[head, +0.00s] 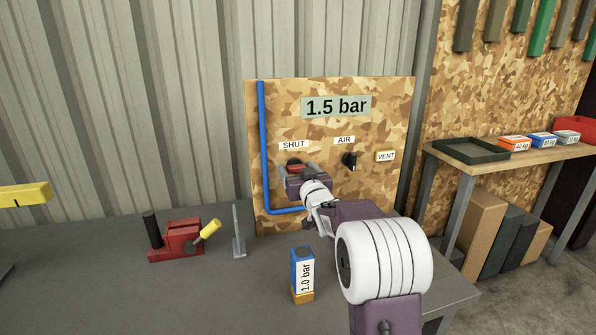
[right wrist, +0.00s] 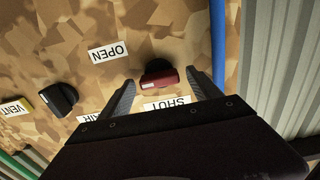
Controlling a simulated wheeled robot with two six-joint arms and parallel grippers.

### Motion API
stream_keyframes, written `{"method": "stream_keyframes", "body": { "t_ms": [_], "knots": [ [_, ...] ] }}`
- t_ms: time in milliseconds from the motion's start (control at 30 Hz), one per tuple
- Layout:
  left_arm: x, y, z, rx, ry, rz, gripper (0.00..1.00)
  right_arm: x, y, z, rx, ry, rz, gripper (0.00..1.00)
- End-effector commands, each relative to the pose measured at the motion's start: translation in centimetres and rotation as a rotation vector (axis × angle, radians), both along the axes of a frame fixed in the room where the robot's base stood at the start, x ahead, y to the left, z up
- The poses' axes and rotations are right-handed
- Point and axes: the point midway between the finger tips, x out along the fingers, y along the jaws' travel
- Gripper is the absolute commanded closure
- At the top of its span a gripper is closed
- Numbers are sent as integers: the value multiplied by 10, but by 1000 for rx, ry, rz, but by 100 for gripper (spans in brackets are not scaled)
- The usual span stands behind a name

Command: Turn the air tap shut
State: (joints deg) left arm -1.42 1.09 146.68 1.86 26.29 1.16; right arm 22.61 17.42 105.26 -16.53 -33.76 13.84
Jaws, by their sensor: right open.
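The tap with a red handle (head: 294,162) is on a chipboard panel (head: 350,205), just under a SHUT label (head: 293,145). In the right wrist view the red handle (right wrist: 160,78) lies crosswise, with a pale mark at its left end. The SHUT label (right wrist: 167,103) is below it there, and an OPEN label (right wrist: 108,52) is up to the left. My right gripper (head: 296,172) is open, its fingers on either side of the handle with gaps; contact does not show. It hides the panel below the tap in the head view. My left gripper is not in view.
A black knob (head: 350,160) under the AIR label and a VENT plate (head: 386,156) are to the right. A display (head: 336,106) reads 1.5 bar. A blue pipe (head: 263,150) runs down the panel's left. On the bench stand a 1.0 bar block (head: 302,272) and a red device (head: 178,240).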

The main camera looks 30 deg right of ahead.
Motion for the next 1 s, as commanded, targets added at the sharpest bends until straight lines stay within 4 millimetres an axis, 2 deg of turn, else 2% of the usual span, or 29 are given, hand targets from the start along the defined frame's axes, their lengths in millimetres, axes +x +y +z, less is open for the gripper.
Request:
{"method": "stream_keyframes", "body": {
  "t_ms": [67,200,300,667,1000],
  "knots": [
    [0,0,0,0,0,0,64,0,0,0,0,0,0,27],
    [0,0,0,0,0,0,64,0,0,0,0,0,0,66],
    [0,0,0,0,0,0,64,0,0,0,0,0,0,90],
    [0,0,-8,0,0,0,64,0,0,-1,-73,14,0,90],
    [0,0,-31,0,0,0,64,0,2,-4,-342,79,0,90]
  ]
}}
